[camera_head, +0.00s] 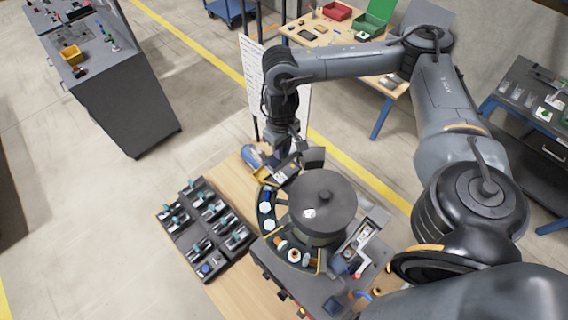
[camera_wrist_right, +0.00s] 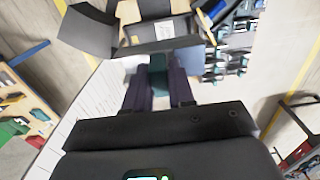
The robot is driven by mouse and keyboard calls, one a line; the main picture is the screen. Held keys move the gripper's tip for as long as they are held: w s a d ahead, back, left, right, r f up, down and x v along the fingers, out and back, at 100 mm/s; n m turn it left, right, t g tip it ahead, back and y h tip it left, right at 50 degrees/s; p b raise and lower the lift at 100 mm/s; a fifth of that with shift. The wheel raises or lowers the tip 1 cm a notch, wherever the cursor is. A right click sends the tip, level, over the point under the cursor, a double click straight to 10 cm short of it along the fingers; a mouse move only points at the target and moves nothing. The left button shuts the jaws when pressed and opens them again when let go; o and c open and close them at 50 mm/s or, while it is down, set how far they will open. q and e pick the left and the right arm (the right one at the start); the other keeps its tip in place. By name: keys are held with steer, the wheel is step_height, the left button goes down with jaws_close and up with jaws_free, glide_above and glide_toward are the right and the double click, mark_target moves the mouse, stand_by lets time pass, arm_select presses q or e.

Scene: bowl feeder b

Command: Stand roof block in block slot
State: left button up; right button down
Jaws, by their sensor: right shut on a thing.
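My right gripper (camera_head: 287,150) reaches down at the back edge of the workbench, behind the dark bowl feeder (camera_head: 322,200). In the right wrist view its two dark fingers (camera_wrist_right: 160,82) are closed on a teal piece (camera_wrist_right: 159,62), seen only as a narrow strip between them. This may be the roof block; its full shape is hidden. Ahead of the fingertips is a grey-and-dark fixture with a white label (camera_wrist_right: 164,29). I cannot make out the block slot clearly. My left gripper is not in view.
A black tray (camera_head: 182,243) with several teal-topped pieces lies left of the feeder. A blue rounded object (camera_head: 250,154) and a yellow-edged holder (camera_head: 285,171) are close to my right gripper. Small parts and a fixture crowd the feeder's right side. Bare wood (camera_head: 234,190) shows between tray and feeder.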

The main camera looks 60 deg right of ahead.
mark_target(283, 162)
steer(key=shift+s+f, duration=0.1)
steer(key=shift+f, duration=1.8)
steer(key=shift+f+b, duration=0.95)
steer(key=shift+f, duration=1.45)
steer(key=shift+f, duration=0.15)
steer(key=c, duration=1)
jaws_free()
steer(key=shift+o, duration=0.2)
